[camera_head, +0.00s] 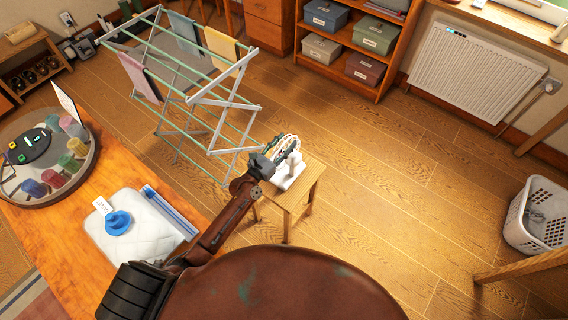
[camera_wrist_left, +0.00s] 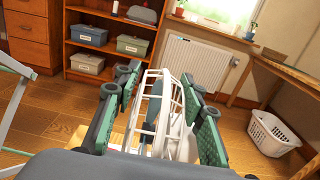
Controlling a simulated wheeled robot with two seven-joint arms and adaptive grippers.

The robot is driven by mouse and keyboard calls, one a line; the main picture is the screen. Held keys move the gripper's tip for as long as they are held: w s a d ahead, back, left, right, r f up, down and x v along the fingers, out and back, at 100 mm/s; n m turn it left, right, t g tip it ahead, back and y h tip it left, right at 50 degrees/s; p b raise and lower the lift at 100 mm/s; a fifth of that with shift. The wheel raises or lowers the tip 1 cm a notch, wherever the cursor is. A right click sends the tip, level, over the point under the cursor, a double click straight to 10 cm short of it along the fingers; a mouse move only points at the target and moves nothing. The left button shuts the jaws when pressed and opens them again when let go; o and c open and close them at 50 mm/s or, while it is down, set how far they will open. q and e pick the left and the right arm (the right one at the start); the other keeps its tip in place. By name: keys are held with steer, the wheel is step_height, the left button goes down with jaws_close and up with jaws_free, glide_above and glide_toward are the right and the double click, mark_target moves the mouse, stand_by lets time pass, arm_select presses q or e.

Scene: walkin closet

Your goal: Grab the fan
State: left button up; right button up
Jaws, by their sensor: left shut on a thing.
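The fan (camera_head: 291,168) is small and white with a round wire cage. It stands upright on a small wooden stool (camera_head: 311,178) in the head view. My left gripper (camera_head: 272,158) reaches it from the left and covers part of it. In the left wrist view the fan (camera_wrist_left: 163,108) sits between the two green-padded fingers of my left gripper (camera_wrist_left: 160,110), which are shut on its cage. The fan's base is mostly hidden in the wrist view. My right gripper is in neither view.
A folding drying rack (camera_head: 215,90) with cloths stands close behind and left of the stool. A wooden table (camera_head: 60,235) with a tray and folded white cloth is at left. A white laundry basket (camera_head: 538,215) is at right. The floor between stool and radiator (camera_head: 470,75) is clear.

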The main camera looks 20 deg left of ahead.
arm_select(q)
jaws_close()
steer(key=shift+w+r, duration=0.15)
steer(key=shift+r, duration=0.05)
steer(key=shift+r, duration=0.1)
